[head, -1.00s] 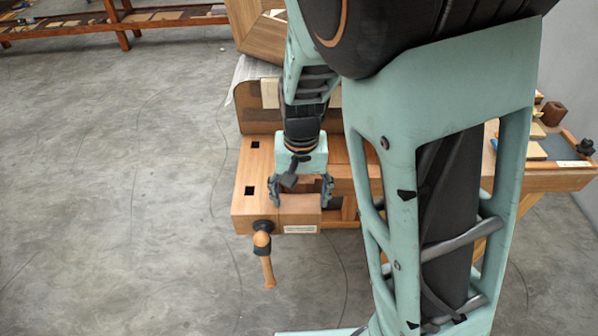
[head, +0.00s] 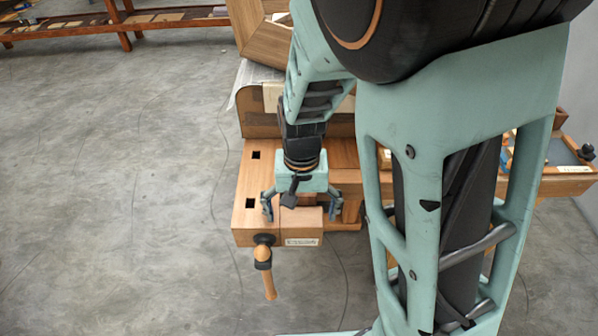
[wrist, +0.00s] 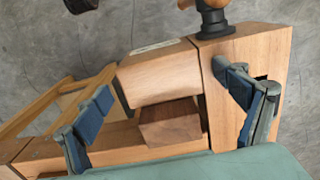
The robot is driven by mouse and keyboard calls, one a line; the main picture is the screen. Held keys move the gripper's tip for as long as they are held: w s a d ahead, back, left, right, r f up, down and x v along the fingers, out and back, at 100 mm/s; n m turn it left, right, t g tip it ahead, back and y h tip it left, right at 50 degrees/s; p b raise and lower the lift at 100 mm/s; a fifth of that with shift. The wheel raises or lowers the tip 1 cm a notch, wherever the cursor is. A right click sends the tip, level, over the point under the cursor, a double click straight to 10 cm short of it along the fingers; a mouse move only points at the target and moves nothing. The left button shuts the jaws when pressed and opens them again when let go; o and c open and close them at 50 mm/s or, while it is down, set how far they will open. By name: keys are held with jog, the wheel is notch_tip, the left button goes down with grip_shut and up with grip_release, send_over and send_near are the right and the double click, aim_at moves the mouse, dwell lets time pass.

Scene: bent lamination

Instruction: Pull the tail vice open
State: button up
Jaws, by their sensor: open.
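The tail vice is a light wooden block (head: 300,225) with a small label, at the near left end of the bench. It also shows in the wrist view (wrist: 160,75), beside a larger end block (wrist: 255,60) with a narrow dark line between them. A dark knob and wooden handle (head: 266,272) stick out at the front end. In the wrist view, a dark wood block (wrist: 170,123) lies between the fingers. Whether the fingers touch wood is unclear.
The bench top (head: 247,180) has square holes. A wooden box-like piece (head: 257,125) stands behind my gripper. A tray (head: 568,150) sits at the right. A low shelf (head: 130,22) is far left. The grey floor to the left is clear.

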jog(key=shift+w, duration=0.1)
jog(key=shift+w+r, duration=0.1)
jog(key=shift+r, duration=0.5)
notch_tip(320, 180, up, 11)
jog(key=shift+f, duration=0.1)
